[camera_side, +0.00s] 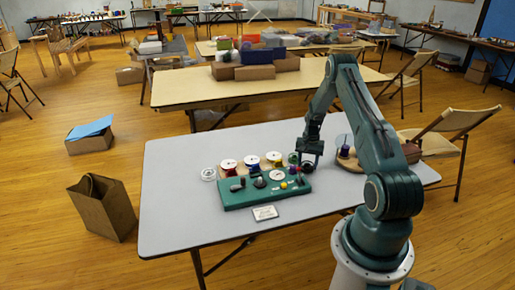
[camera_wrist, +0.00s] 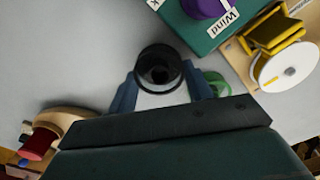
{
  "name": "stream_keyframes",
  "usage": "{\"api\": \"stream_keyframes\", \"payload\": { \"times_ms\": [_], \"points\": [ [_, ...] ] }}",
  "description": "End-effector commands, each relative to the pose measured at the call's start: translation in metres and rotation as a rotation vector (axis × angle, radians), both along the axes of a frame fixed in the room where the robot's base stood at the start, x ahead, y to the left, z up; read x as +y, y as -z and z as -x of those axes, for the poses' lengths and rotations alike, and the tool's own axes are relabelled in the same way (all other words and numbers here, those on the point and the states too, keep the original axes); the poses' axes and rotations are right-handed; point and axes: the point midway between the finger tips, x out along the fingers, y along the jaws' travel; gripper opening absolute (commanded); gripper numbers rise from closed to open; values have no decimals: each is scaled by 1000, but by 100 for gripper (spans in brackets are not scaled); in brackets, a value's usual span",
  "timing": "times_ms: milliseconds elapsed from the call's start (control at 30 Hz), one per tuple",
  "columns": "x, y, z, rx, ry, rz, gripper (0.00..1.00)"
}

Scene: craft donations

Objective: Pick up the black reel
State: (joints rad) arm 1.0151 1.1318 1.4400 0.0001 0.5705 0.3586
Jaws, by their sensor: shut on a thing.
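The black reel (camera_wrist: 160,66) sits between the two blue-grey fingers of my gripper (camera_wrist: 161,88) in the wrist view, seen end-on with its round dark top facing the camera. My gripper is shut on it. In the side view my gripper (camera_side: 309,152) points down at the right end of the green board, with the black reel (camera_side: 308,167) at its fingertips. I cannot tell whether the reel touches the table or is just above it. The reel's lower part is hidden in the wrist view.
A green reel (camera_side: 293,158) stands close by on the left. The green board (camera_side: 238,200) holds several small items. Several white-flanged reels (camera_side: 252,161) stand behind it. A round wooden piece with a red spool (camera_wrist: 40,142) lies on the other side. The grey table (camera_side: 180,215) is clear at front left.

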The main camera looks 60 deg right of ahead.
Motion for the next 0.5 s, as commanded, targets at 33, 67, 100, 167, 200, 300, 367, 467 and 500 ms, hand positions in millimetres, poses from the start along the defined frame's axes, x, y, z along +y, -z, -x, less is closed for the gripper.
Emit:
{"api": "stream_keyframes", "payload": {
  "times_ms": [33,67,100,167,200,300,367,467,500],
  "points": [
    [0,-5,0,-1,0,1,30],
    [-1,-8,0,-1,0,2,30],
    [-1,-12,0,-2,0,3,30],
    [-1,-19,0,-2,0,3,30],
    [-1,-25,0,-2,0,4,30],
    [-1,-41,-1,-3,0,4,30],
    [-1,-52,0,-3,0,4,30],
    [-1,-73,-1,-3,0,5,30],
    [-1,-82,0,-3,0,4,30]
  ]
}}
